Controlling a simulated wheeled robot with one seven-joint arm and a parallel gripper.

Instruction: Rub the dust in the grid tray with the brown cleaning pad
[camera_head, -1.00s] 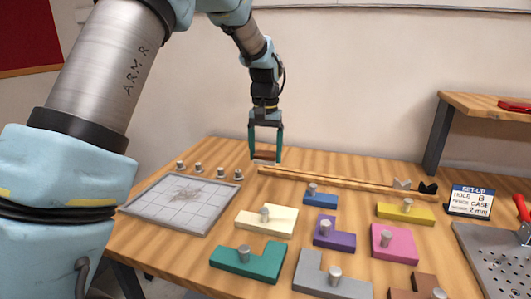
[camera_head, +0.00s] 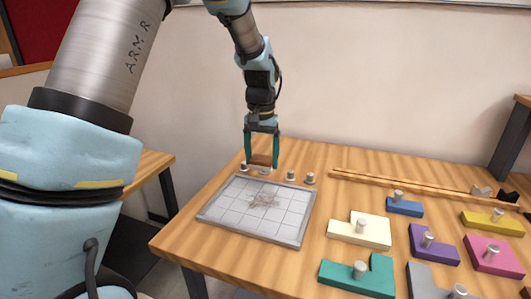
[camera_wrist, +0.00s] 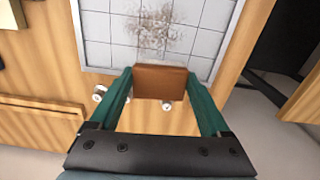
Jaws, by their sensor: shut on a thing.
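My gripper (camera_head: 262,164) is shut on the brown cleaning pad (camera_head: 261,159), with one green finger on each side of it. The pad also shows between the fingers in the wrist view (camera_wrist: 160,82). In the head view the pad is at the far edge of the grid tray (camera_head: 222,212), near the row of small metal pegs. The tray is a flat white grid with a grey rim. A patch of brownish dust (camera_head: 264,200) lies in its upper middle and also shows in the wrist view (camera_wrist: 155,32), ahead of the pad. The pad's height above the table is unclear.
Small metal pegs (camera_head: 310,178) stand along the tray's far edge. Coloured blocks with knobs, such as the cream one (camera_head: 345,232) and the teal one (camera_head: 340,278), lie right of the tray. A long wooden rail (camera_head: 420,185) runs along the back.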

